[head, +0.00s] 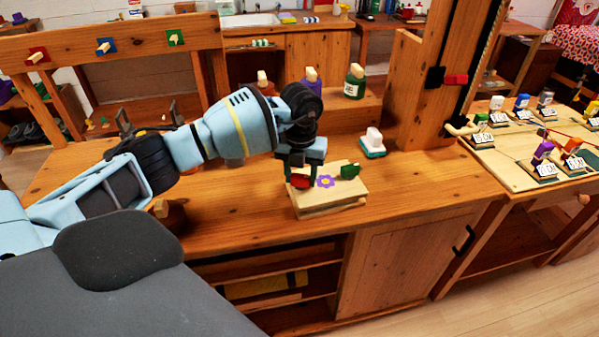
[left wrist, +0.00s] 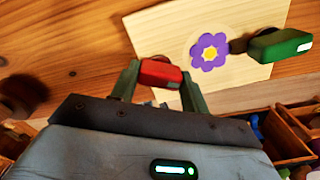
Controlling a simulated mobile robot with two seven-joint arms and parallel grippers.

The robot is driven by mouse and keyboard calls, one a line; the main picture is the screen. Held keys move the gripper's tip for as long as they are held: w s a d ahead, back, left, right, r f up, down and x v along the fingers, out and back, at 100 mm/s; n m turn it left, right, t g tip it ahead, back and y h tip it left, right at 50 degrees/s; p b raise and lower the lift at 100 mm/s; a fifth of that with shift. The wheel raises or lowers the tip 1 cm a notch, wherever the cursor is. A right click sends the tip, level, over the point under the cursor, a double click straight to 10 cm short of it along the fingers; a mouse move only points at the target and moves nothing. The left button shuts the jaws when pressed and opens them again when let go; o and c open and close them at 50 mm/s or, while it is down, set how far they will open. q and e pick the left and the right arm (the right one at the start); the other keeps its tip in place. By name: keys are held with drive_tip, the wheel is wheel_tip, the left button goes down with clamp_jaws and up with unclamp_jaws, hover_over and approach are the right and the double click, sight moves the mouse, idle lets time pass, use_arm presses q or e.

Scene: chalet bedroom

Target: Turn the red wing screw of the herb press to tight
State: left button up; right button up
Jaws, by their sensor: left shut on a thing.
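The herb press (head: 335,196) is a pale wooden block with a purple flower on top, standing on the wooden bench. Its red wing screw (head: 300,181) is at the left of the flower, and its green wing screw (head: 350,171) is at the right. My left gripper (head: 299,176) points down over the press and is shut on the red wing screw. In the left wrist view the red wing (left wrist: 160,74) sits between the two fingers, and the green wing (left wrist: 281,45) is clear of them. My right gripper is in neither view.
A white and teal object (head: 373,143) stands on the bench behind the press. Bottles with a green one (head: 354,82) stand on a raised shelf behind. A wooden post (head: 425,90) rises at the back right. The bench front right of the press is clear.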

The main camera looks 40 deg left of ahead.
sight(301, 176)
use_arm(q)
drive_tip(key=m, duration=0.6)
drive_tip(key=shift+m+p, duration=0.3)
drive_tip(key=shift+p, duration=0.1)
drive_tip(key=m, duration=0.5)
drive_tip(key=shift+m, duration=0.4)
drive_tip(key=o, duration=1)
drive_tip(key=shift+r, duration=3.9)
